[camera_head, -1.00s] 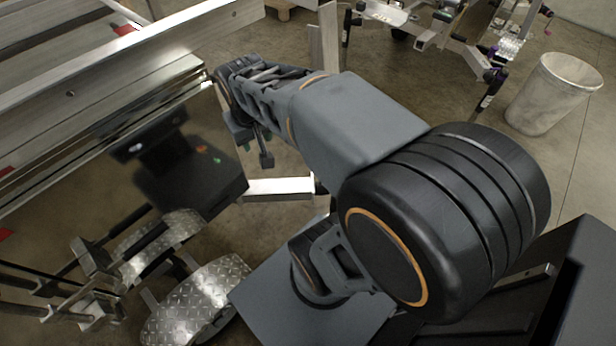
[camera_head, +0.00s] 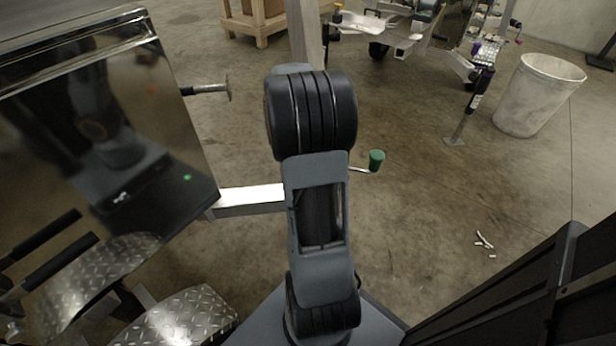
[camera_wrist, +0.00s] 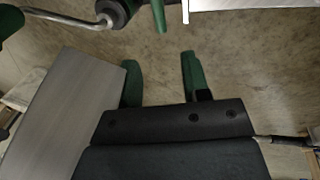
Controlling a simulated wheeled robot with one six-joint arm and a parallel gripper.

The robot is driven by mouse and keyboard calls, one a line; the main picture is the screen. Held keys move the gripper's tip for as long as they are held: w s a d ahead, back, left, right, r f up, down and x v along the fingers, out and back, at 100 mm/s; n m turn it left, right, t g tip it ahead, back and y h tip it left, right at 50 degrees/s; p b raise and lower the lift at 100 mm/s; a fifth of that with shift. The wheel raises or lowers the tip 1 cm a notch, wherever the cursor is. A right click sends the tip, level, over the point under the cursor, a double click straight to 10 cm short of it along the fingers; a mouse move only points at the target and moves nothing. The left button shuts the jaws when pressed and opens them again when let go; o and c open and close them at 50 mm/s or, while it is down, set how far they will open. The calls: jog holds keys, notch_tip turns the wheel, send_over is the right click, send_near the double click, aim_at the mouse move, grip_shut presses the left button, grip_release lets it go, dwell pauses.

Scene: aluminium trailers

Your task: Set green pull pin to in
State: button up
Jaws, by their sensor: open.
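In the wrist view, a green piece (camera_wrist: 158,14) shows at the top edge, partly cut off, between a black round hub (camera_wrist: 115,11) and a pale metal beam. It may be the green pull pin; I cannot tell whether it is in or out. My gripper (camera_wrist: 160,62) has two green fingers spread apart with only floor between them, below and apart from that green piece. A bent crank rod (camera_wrist: 62,20) runs left from the hub to a dark green grip (camera_wrist: 10,20). In the head view, a green knob (camera_head: 376,160) sits on a rod; my arm hides the gripper.
A pale beam (camera_head: 250,200) runs from the glossy trailer panel (camera_head: 100,110) to behind my arm. A rod with a round end (camera_head: 207,89) juts from the panel. Diamond-plate fenders (camera_head: 175,320) are at lower left. A bin (camera_head: 537,95) stands right; floor between is mostly clear.

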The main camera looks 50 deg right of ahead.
jog(key=f+b, duration=0.1)
jog(key=f, duration=0.2)
jog(key=s+d+f+b, duration=0.1)
jog(key=f, duration=0.3)
jog(key=f+b, duration=0.2)
jog(key=f, duration=0.2)
jog(key=shift+s+d+f, duration=0.25)
jog(key=shift+d, duration=0.1)
grip_shut()
